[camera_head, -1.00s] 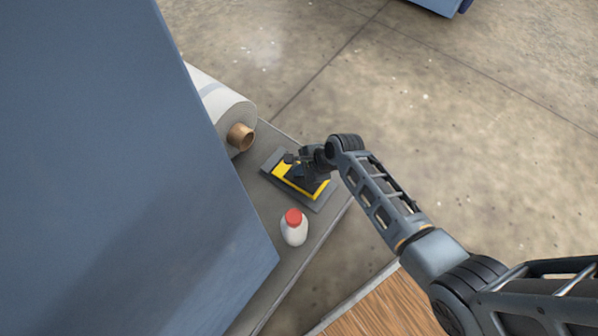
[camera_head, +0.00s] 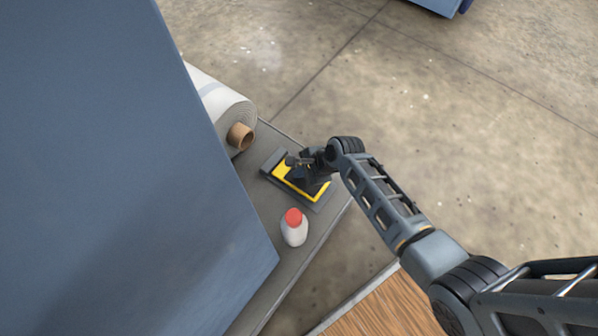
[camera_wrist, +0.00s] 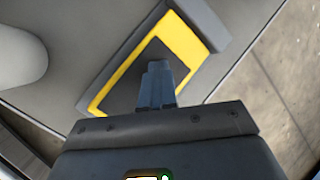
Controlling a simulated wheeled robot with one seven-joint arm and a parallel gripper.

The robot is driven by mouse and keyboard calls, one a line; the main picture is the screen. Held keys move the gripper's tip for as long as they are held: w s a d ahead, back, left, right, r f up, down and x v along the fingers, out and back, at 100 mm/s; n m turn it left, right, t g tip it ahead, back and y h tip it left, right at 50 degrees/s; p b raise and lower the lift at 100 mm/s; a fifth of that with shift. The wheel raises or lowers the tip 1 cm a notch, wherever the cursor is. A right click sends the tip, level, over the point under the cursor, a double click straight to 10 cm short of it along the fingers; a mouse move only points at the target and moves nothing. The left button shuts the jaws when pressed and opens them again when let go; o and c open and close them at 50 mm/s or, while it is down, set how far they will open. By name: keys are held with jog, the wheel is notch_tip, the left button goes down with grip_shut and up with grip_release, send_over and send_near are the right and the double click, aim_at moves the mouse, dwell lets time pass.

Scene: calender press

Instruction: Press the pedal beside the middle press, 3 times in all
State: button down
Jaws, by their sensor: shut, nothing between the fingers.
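The pedal (camera_head: 284,172) is a dark plate with a yellow border on a grey base. It lies on the grey ledge beside the large blue press body (camera_head: 130,180). My gripper (camera_head: 303,165) is over the pedal, its fingers together and empty, and it hides part of the plate. In the wrist view the shut fingertips (camera_wrist: 158,72) point at the dark middle of the pedal, with the yellow border (camera_wrist: 180,38) around it. I cannot tell whether the tips touch the plate.
A white roll (camera_head: 222,106) with a brown core lies behind the pedal on the ledge (camera_head: 262,215). A white bottle with a red cap (camera_head: 293,228) stands in front of the pedal. A wooden surface (camera_head: 375,308) is at the bottom. The concrete floor (camera_head: 480,110) to the right is clear.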

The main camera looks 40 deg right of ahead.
aim_at(298, 166)
jog(key=shift+s, duration=0.1)
jog(key=shift+w+a+r+p, duration=0.1)
jog(key=shift+w+r+p, duration=0.15)
jog(key=shift+r+p, duration=0.65)
jog(key=shift+w+a+r+p, duration=0.1)
jog(key=shift+w+r+p, duration=0.15)
jog(key=shift+r+p, duration=0.6)
jog(key=shift+f, duration=0.15)
jog(key=r+p, duration=0.1)
jog(key=w+r+p, duration=0.1)
jog(key=r+p, duration=0.2)
jog(key=p, duration=0.1)
jog(key=shift+w+a+r, duration=0.2)
jog(key=shift+w+r, duration=0.05)
jog(key=shift+r, duration=0.15)
dwell(1.8)
